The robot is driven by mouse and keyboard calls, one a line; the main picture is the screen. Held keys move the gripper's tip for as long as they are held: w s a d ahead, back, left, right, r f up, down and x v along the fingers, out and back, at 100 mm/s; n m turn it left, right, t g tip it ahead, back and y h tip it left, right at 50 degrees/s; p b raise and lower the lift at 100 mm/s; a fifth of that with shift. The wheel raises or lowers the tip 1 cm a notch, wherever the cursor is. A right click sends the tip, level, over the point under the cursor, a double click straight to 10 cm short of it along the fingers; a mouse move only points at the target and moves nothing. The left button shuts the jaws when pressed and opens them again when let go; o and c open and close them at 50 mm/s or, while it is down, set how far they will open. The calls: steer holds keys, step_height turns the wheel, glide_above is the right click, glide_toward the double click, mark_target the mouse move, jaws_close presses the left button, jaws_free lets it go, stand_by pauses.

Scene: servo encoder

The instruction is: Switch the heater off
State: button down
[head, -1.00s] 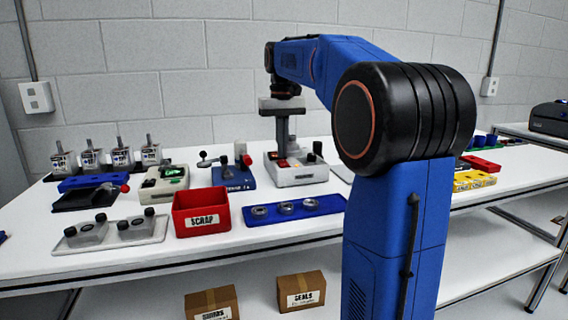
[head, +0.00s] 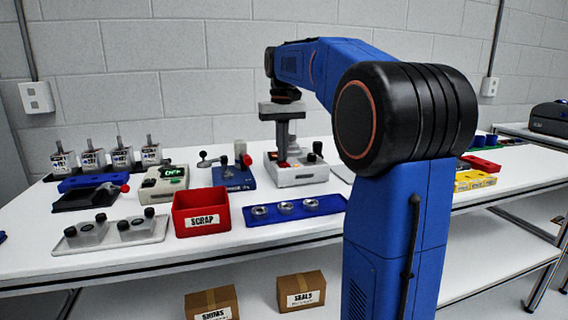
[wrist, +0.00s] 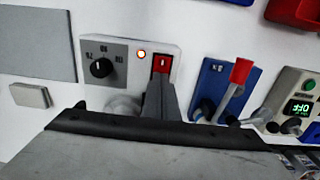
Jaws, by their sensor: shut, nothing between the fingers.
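The heater (head: 298,177) is a pale box on the bench under my gripper. The wrist view shows its grey panel with a black knob (wrist: 101,68), a lit orange-white lamp (wrist: 141,54) and a red rocker switch (wrist: 162,64). My gripper (head: 283,160) points down with its fingers shut and empty. In the wrist view the fingertips (wrist: 160,78) are at the near edge of the red switch and hide part of it. I cannot tell whether they touch it.
A blue fixture with a red-capped lever (wrist: 240,72) stands beside the heater. Beyond it is a box with a green display (head: 174,172). A small grey block (wrist: 31,95) lies near the heater.

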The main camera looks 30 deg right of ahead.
step_height(320, 180, up, 7)
stand_by(1.1)
stand_by(0.5)
